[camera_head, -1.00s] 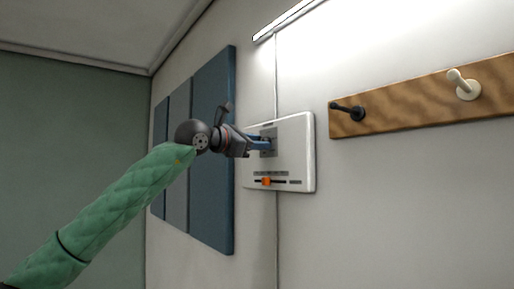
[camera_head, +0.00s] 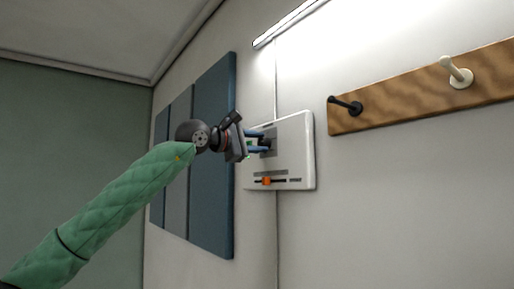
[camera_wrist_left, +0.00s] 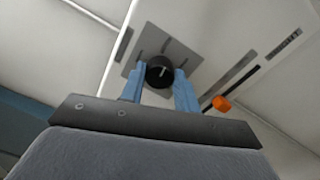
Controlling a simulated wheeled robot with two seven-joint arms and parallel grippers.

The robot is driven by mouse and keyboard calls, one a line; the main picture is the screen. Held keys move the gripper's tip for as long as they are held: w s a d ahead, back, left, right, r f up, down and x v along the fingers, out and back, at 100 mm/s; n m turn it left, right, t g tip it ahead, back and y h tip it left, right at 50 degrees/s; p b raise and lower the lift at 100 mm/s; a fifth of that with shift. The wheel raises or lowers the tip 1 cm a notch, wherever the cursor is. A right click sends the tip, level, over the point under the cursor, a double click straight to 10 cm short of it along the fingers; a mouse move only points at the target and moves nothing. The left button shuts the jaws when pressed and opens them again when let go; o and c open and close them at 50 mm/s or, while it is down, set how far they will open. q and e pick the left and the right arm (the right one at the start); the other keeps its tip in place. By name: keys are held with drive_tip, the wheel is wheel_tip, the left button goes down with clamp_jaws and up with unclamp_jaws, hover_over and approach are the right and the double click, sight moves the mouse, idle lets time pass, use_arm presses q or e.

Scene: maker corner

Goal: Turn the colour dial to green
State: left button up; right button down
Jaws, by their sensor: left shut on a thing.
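The colour dial (camera_wrist_left: 160,72) is a round black knob with a pale pointer line, on a grey square plate (camera_wrist_left: 187,57) with dark tick marks. The plate is on a white wall panel (camera_head: 297,152). My left gripper (camera_wrist_left: 160,84) is shut on the dial, with one blue finger on each side of it. In the head view my left gripper (camera_head: 267,142) reaches the panel and partly hides the dial. No green mark can be made out on the plate. My right gripper is not in view.
An orange slider (camera_head: 267,181) sits in a dark slot low on the panel. A wooden rail (camera_head: 400,101) with a black peg (camera_head: 346,107) and a cream peg (camera_head: 457,73) is to the right. Blue wall panels (camera_head: 214,150) are behind my left arm.

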use_arm(q)
drive_tip(key=m, duration=0.3)
drive_tip(key=shift+f, duration=0.1)
drive_tip(key=m, duration=0.2)
drive_tip(key=shift+m, duration=0.4)
drive_tip(key=m, duration=0.3)
drive_tip(key=shift+g, duration=0.4)
drive_tip(key=shift+w+m, duration=0.1)
drive_tip(key=shift+m, duration=1.3)
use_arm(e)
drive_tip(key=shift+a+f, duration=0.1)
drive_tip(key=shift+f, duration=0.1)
use_arm(q)
drive_tip(key=shift+f, duration=0.1)
drive_tip(key=o, duration=1)
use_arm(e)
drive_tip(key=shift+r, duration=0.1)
use_arm(q)
drive_tip(key=shift+a, duration=0.1)
